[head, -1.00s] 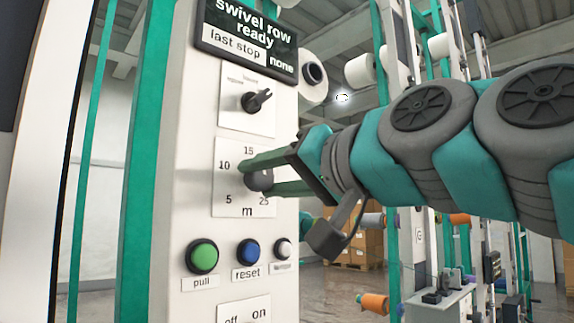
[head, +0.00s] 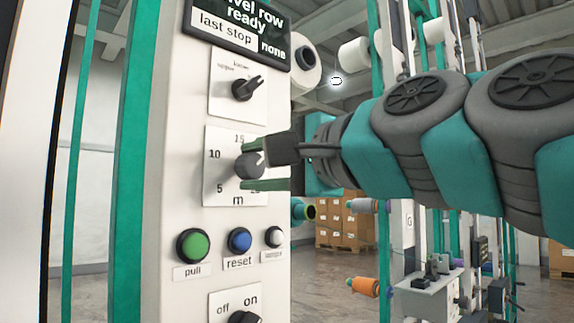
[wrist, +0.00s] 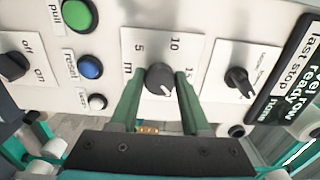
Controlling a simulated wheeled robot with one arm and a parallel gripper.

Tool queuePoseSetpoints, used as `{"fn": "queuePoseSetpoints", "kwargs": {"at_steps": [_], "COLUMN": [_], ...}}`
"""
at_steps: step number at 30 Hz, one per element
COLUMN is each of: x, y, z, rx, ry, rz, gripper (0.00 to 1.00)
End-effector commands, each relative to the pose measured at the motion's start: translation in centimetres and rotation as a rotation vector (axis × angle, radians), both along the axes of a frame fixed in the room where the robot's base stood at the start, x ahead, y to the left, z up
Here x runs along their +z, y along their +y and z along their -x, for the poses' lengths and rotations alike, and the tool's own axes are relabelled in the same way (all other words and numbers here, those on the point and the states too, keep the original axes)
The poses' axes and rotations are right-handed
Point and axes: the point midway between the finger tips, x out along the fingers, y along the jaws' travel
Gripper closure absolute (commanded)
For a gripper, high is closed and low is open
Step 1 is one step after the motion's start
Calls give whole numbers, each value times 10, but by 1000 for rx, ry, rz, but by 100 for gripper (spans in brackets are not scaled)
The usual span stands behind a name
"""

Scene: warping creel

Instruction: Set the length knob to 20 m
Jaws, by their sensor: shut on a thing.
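The length knob (head: 249,165) is a round dark grey knob on a white plate marked 5, 10, 15 and m, with part of the scale hidden behind my gripper. Its white pointer mark faces upper right, past 15, towards where 20 would be; that number is hidden. In the wrist view the knob (wrist: 160,77) sits between my green fingers, its mark facing lower right. My gripper (head: 257,165) is shut on the knob, with one finger above and one below it in the head view. It also shows in the wrist view (wrist: 159,75).
A selector knob (head: 243,89) and a display (head: 236,32) are above. Green pull (head: 193,246), blue reset (head: 239,240) and white (head: 274,237) buttons lie below, then an off/on switch (head: 244,319). Yarn cones and cartons (head: 343,218) stand behind to the right.

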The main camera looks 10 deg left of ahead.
Motion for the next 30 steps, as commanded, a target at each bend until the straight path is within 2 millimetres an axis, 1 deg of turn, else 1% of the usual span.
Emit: {"fn": "queuePoseSetpoints", "kwargs": {"at_steps": [6,15,30], "x": [-1,-1,-1], "y": [0,0,0], "z": [-1,-1,-1], "rx": [-2,-2,-2], "ry": [132,251,296], "rz": [-109,-211,-248], "gripper": [100,100,100]}}
